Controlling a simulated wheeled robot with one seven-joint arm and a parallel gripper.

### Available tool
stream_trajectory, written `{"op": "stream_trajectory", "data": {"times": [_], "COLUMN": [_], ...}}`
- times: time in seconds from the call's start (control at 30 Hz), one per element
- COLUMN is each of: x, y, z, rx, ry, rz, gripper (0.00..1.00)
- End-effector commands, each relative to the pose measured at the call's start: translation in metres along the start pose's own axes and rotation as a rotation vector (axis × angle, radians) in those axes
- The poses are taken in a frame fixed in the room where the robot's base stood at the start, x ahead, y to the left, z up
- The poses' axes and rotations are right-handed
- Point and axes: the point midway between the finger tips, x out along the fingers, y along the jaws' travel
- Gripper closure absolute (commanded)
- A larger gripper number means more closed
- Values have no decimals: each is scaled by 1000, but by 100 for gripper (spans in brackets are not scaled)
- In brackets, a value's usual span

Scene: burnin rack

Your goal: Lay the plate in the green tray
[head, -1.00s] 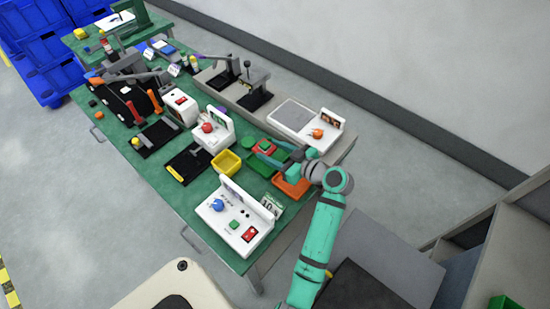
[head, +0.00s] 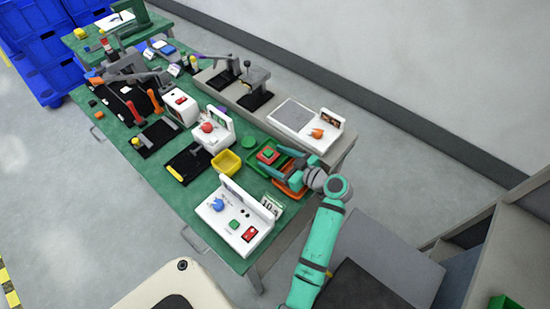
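The plate (head: 268,154), a small red piece with a green top, lies in the green tray (head: 252,167) at the right part of the bench. My gripper (head: 274,161) is just to the right of the plate, low over the tray. Its two teal fingers are spread apart, and nothing shows held between them. The fingers hide part of the tray's right side. At this size I cannot tell whether a finger still touches the plate.
A yellow bin (head: 227,162) stands left of the tray. An orange tray (head: 290,185) is partly under my gripper. A white console (head: 235,222) stands in front, and a white scale-like unit (head: 305,122) behind.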

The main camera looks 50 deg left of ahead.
Motion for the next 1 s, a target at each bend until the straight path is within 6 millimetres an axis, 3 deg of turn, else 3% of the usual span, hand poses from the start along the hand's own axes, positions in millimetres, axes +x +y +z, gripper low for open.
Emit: {"op": "stream_trajectory", "data": {"times": [0.37,0.8,1.0], "x": [-9,-91,-114], "y": [1,1,0], "z": [-3,-3,-3], "rx": [0,0,-1], "ry": [1,0,0], "rz": [3,3,2], "gripper": [34,34,34]}}
